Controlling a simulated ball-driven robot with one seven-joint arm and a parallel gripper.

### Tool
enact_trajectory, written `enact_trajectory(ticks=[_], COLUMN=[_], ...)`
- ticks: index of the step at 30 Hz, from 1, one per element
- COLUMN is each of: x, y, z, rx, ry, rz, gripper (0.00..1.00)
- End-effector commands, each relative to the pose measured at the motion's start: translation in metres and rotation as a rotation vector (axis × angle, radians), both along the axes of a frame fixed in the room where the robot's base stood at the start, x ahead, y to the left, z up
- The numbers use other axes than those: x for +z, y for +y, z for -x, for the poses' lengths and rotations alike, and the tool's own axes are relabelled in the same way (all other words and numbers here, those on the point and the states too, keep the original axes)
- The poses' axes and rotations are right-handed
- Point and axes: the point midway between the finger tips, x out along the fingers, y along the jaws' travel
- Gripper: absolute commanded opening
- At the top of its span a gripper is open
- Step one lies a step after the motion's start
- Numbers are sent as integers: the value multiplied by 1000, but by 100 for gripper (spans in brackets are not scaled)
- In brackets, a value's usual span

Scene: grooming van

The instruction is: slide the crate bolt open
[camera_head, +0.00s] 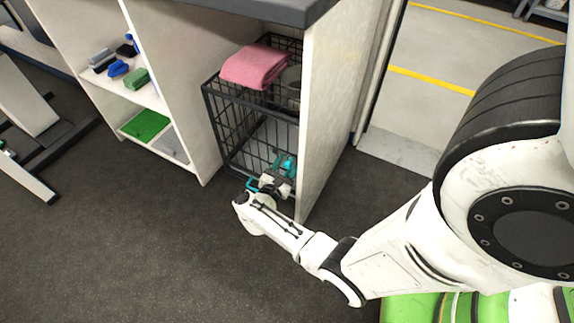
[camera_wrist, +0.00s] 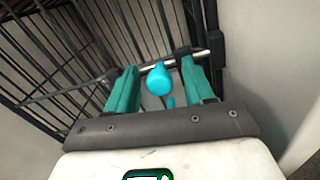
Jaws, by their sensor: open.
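The black wire crate (camera_head: 226,128) stands in an open bay under the counter, and its bars also show in the wrist view (camera_wrist: 60,60). In the wrist view, a bright metal bolt rod (camera_wrist: 176,61) runs across the crate front. A turquoise knob (camera_wrist: 160,79) hangs from the rod. My gripper (camera_wrist: 159,68) is open, with one teal finger on each side of the knob. Gaps show between knob and fingers. In the head view my gripper (camera_head: 270,178) is at the crate's lower front; the knob cannot be told apart from the fingers there.
A pink folded towel (camera_head: 255,67) lies on top of the crate. A white panel (camera_head: 335,100) stands close on the crate's right. Left shelves hold several brushes (camera_head: 117,68) and a green mat (camera_head: 145,125). The dark floor in front is clear.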

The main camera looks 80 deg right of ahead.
Motion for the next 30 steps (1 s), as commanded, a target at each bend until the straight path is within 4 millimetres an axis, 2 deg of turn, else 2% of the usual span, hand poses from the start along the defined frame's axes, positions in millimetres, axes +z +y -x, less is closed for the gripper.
enact_trajectory(ticks=[2,18,30], x=[0,0,-1], y=[0,0,0], z=[0,0,-2], rx=[0,0,0], ry=[0,0,0], rz=[0,0,0], gripper=[51,0,0])
